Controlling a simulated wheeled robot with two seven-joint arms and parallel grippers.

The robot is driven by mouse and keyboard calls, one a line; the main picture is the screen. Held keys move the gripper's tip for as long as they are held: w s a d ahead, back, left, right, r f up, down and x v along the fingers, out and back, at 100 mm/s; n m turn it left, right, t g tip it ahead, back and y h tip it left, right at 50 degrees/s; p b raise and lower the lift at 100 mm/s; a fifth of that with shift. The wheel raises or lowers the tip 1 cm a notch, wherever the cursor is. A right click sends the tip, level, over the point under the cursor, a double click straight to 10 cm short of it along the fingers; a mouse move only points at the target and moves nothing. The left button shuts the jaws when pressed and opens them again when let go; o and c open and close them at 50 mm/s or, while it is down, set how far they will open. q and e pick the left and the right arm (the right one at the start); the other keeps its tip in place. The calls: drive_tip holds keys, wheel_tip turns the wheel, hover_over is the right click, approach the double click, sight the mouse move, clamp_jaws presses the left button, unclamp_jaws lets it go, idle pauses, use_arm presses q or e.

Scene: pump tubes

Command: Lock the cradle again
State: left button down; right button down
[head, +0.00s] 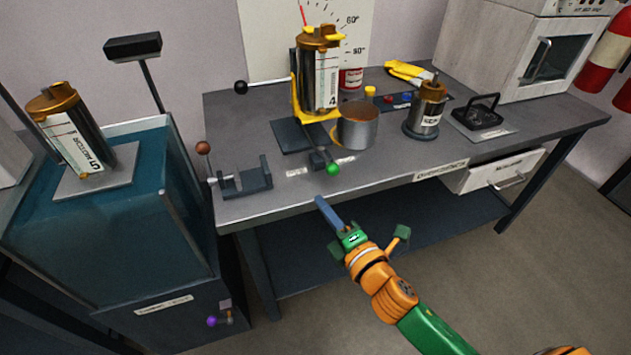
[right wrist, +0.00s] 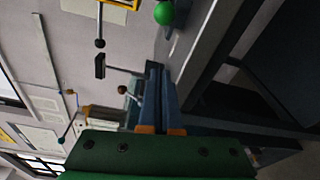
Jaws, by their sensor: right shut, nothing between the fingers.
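The yellow cradle (head: 297,108) stands on a dark plate on the bench and holds a metal tube with copper ends, marked 4 (head: 322,78). The tube looks slightly tilted. A rod with a black ball (head: 241,87) sticks out left of the cradle. A green ball (head: 333,169) sits on a short lever at the bench front; it also shows at the top of the right wrist view (right wrist: 164,13). My right gripper (head: 320,202) is shut and empty, in front of the bench edge, below the green ball and apart from it. My left gripper is out of view.
A grey cup (head: 357,126) stands right of the cradle, and a smaller canister (head: 426,110) beyond it. A dark bracket (head: 243,180) with a brown-ball lever is at the bench's front left. A blue tank (head: 95,215) with another tube (head: 78,135) on top stands left.

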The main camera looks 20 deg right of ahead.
sight(308, 196)
drive_tip(key=w, duration=0.2)
drive_tip(key=w+a, duration=0.1)
drive_tip(key=w, duration=0.4)
drive_tip(key=shift+w+a+f, duration=0.15)
drive_tip(key=shift+w+f, duration=0.1)
drive_tip(key=d, duration=0.3)
drive_tip(key=shift+d+r+p, duration=0.1)
drive_tip(key=shift+r+p, duration=0.2)
drive_tip(key=shift+s+d+r, duration=0.1)
drive_tip(key=shift+s+d, duration=0.05)
drive_tip(key=shift+d, duration=0.2)
